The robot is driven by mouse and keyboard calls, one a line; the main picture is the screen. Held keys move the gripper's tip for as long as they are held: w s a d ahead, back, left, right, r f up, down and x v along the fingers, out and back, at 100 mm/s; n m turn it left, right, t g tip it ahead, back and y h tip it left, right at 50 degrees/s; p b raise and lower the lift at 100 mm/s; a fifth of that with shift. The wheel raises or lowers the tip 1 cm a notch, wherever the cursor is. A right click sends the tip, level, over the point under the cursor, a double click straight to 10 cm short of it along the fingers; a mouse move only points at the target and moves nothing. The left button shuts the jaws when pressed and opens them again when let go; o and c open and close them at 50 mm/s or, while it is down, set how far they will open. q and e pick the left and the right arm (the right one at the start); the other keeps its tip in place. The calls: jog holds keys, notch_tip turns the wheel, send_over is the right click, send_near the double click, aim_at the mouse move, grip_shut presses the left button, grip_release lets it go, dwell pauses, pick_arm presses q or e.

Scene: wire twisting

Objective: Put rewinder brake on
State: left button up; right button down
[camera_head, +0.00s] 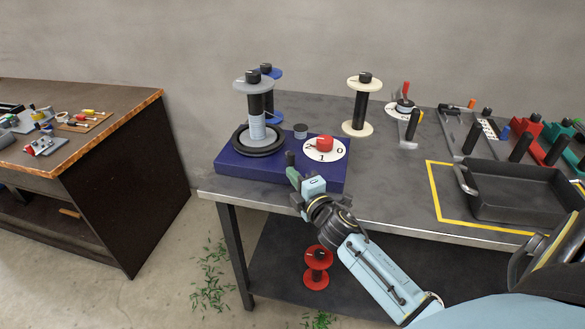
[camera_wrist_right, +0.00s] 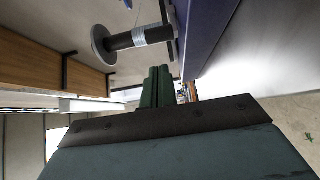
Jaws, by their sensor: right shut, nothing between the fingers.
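The rewinder is a dark blue box (camera_head: 240,170) on the near left corner of the grey table. A grey spool (camera_head: 254,85) wound with pale wire stands upright on its black disc (camera_head: 259,140). A red knob (camera_head: 324,143) sits on a white dial marked 0, 1 and 2; its setting is too small to tell. A small grey knob (camera_head: 300,129) stands between spool and dial. I cannot tell which part is the brake. My right gripper (camera_head: 291,165) is shut and empty over the box's front part; its green fingers (camera_wrist_right: 157,86) also show in the wrist view. My left gripper is out of view.
A blue spool (camera_head: 270,75) stands behind the box and a cream spool (camera_head: 358,105) to its right. A black tray (camera_head: 515,205) lies inside a yellow outline, with tools behind it. A red spool (camera_head: 317,265) is on the lower shelf. Bare tabletop lies between box and tray.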

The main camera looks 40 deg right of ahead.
jog(key=s+d, duration=0.2)
jog(key=s, duration=0.1)
jog(key=s+d, duration=0.2)
jog(key=shift+s+d+f, duration=0.15)
jog(key=shift+s+d, duration=0.25)
jog(key=shift+a, duration=0.1)
